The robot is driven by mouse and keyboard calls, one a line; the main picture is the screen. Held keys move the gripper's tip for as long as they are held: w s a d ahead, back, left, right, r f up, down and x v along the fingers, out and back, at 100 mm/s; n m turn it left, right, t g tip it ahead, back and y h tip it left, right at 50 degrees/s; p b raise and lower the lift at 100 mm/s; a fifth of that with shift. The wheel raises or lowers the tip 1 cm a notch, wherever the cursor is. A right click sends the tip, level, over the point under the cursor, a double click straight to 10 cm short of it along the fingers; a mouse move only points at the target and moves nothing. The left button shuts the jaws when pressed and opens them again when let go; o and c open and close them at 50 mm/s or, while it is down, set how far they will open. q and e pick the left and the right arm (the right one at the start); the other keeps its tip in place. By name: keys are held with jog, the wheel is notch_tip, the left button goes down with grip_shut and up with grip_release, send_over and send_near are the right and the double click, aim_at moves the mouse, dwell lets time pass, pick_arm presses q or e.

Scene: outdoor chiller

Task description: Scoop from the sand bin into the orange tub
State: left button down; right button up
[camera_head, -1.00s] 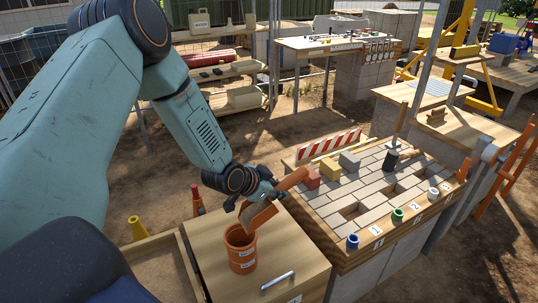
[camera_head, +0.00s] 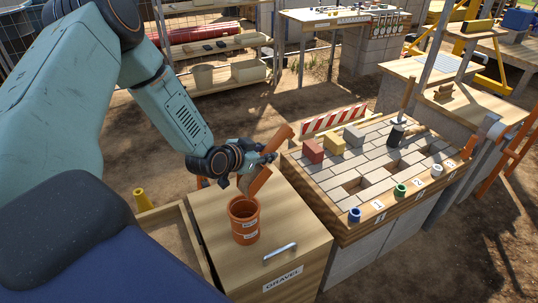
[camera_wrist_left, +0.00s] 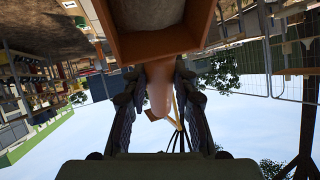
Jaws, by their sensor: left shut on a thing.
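An orange tub (camera_head: 245,232) stands upright on a wooden lid (camera_head: 215,255). My left gripper (camera_head: 257,160) is shut on an orange scoop (camera_head: 261,181), above and slightly right of the tub. The scoop is tilted, with its lower end just above the tub's rim. In the left wrist view the scoop's handle (camera_wrist_left: 160,92) sits between the fingers, and its orange end (camera_wrist_left: 165,45) fills the top. The sand bin (camera_head: 168,212), a wooden frame with brown fill, is left of the lid. My right gripper is not in view.
The lid belongs to a box labelled GRAVEL (camera_head: 283,277), with a metal handle (camera_head: 279,253). A paving table (camera_head: 340,200) with bricks and coloured cups stands close on the right.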

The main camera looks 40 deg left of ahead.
pick_arm(q)
jog(key=shift+s+a+f+t+b, duration=0.1)
jog(key=shift+s+f+t+b, duration=0.4)
jog(key=shift+b, duration=0.3)
jog(key=shift+s+a+r+n+t+h+b, duration=0.1)
jog(key=shift+s+a+n+t+h+b, duration=0.1)
jog(key=shift+s+a+t+b, duration=0.25)
jog(key=shift+s+a+n+t+h+b, duration=0.1)
jog(key=shift+s+a+n+t+h, duration=0.1)
jog(key=shift+s+t, duration=0.35)
jog(key=shift+s+a+t, duration=0.15)
jog(key=shift+s+t, duration=0.15)
jog(key=shift+s, duration=0.25)
jog(key=shift+s+a+r+t+b, duration=0.15)
jog(key=shift+s+r+t+b, duration=0.05)
jog(key=shift+s+t+b, duration=0.35)
jog(key=shift+s+a+r+t+b, duration=0.15)
jog(key=shift+s+t+b, duration=0.3)
jog(key=shift+s, duration=0.15)
jog(key=shift+d+r, duration=0.1)
jog(key=shift+d, duration=0.05)
